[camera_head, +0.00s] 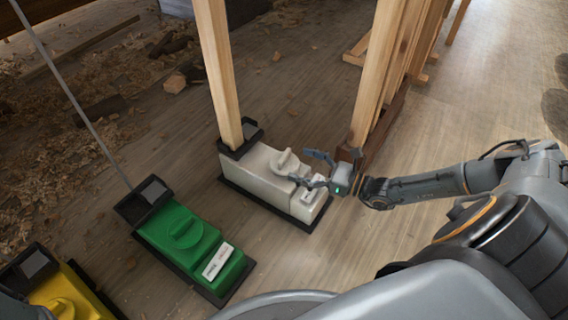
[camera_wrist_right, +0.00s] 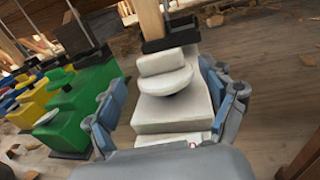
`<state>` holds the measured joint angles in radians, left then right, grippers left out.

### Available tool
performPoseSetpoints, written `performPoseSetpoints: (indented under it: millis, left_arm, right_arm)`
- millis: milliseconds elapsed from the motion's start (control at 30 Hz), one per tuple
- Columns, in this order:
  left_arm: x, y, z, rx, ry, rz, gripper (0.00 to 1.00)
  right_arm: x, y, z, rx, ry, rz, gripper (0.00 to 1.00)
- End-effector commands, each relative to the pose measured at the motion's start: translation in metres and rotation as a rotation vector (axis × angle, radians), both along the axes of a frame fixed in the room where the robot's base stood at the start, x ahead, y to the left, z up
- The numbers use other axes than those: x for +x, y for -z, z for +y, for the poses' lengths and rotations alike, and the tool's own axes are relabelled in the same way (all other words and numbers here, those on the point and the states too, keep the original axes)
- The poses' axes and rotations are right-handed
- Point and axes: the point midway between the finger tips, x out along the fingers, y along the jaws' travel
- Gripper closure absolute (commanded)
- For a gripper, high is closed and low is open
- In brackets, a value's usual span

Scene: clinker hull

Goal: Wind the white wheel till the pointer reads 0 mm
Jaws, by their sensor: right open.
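The white wheel (camera_head: 286,161), a disc with a raised grip bar, sits on top of a white housing (camera_head: 245,163) on a dark base. In the right wrist view the wheel (camera_wrist_right: 165,77) lies ahead, in line with the gap between my fingers. My right gripper (camera_head: 304,167) is open and empty, just to the right of the wheel and above the housing's near end. In the head view its fingers appear apart from the wheel. A pale label plate (camera_head: 308,197) is on the housing's near end; the pointer and its reading cannot be made out.
A green unit (camera_head: 190,245) and a yellow unit (camera_head: 65,295) of like shape stand to the left. A wooden post (camera_head: 218,75) rises from the white unit's far end. More timber posts (camera_head: 380,75) stand behind my gripper. Open floor (camera_head: 375,245) lies on the right.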

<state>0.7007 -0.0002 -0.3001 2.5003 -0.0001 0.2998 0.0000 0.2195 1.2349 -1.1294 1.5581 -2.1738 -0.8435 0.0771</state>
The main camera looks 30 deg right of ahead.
Motion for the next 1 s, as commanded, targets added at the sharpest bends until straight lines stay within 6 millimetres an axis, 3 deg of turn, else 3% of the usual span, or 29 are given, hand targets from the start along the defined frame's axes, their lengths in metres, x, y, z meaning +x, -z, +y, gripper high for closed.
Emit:
performPoseSetpoints:
  millis: [33, 300, 700, 900, 1000]
  left_arm:
    - [0.0, 0.011, 0.0, 0.0, 0.0, 0.0, 0.6]
    - [0.0, 0.027, 0.0, 0.001, 0.0, -0.001, 0.6]
    - [0.0, 0.029, 0.0, 0.001, 0.0, -0.001, 0.6]
    - [0.0, 0.029, 0.0, 0.001, 0.0, -0.001, 0.6]
    - [0.0, 0.029, 0.0, 0.001, 0.0, 0.0, 0.6]
  right_arm:
    - [0.01, 0.004, 0.006, 0.003, -0.001, -0.005, 0.17]
    - [0.042, 0.002, 0.024, 0.002, 0.001, -0.001, 0.17]
    - [0.047, 0.0, 0.027, 0.0, 0.001, 0.001, 0.17]
    - [0.047, 0.0, 0.027, 0.0, 0.001, 0.001, 0.58]
    - [0.047, 0.0, 0.027, 0.0, 0.001, 0.001, 0.72]
